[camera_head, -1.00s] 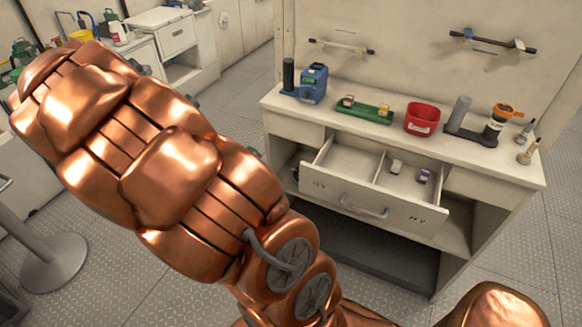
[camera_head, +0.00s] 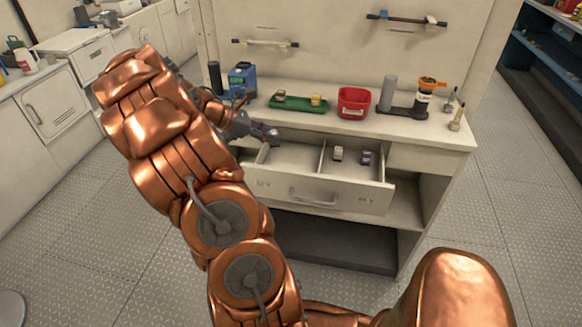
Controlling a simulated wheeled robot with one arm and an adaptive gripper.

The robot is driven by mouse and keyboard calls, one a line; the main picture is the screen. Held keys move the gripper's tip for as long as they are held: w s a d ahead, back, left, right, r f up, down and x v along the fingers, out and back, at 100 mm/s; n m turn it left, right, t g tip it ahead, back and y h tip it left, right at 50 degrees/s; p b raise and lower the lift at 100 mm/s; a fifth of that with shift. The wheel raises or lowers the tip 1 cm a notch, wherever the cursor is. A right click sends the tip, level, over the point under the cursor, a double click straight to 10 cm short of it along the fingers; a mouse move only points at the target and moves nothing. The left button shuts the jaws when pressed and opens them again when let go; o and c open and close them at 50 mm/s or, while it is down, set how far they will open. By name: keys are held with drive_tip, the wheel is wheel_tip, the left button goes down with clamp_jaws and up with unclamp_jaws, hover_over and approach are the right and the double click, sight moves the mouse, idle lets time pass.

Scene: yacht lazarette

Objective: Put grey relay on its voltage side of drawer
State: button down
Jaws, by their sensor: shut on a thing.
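The open drawer (camera_head: 325,196) has a divider. Its left compartment (camera_head: 290,158) shows no object in its visible part. Its right one holds a whitish relay (camera_head: 338,154) and a purple relay (camera_head: 366,158). The front has a dark mark at each side, too small to read surely; the right one ends in V. My gripper (camera_head: 266,133) is above the drawer's back left, near the counter's front edge. It is shut on a small greyish thing, which fits the grey relay; the fingers hide most of it.
On the counter (camera_head: 440,132) stand a blue device (camera_head: 242,77), a green tray (camera_head: 299,104) with a tan and a yellow relay, a red bin (camera_head: 354,102), a grey cylinder on a stand, and an orange-topped container (camera_head: 425,95). My arm covers the left of the view.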

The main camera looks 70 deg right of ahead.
drive_tip(key=shift+s+f+m+g+y, duration=0.15)
drive_tip(key=shift+s+f+m+y, duration=0.1)
drive_tip(key=shift+s, duration=0.35)
drive_tip(key=shift+s+f+m+g+y, duration=0.15)
drive_tip(key=shift+s+m, duration=0.1)
drive_tip(key=shift+s, duration=0.3)
drive_tip(key=shift+f+p, duration=0.4)
drive_tip(key=shift+f, duration=4.5)
drive_tip(key=shift+f, duration=0.15)
drive_tip(key=c, duration=0.9)
unclamp_jaws()
drive_tip(key=b+v, duration=0.1)
drive_tip(key=v, duration=0.6)
drive_tip(key=shift+w+a+r, duration=0.1)
drive_tip(key=shift+w+r, duration=0.05)
drive_tip(key=shift+r, duration=0.2)
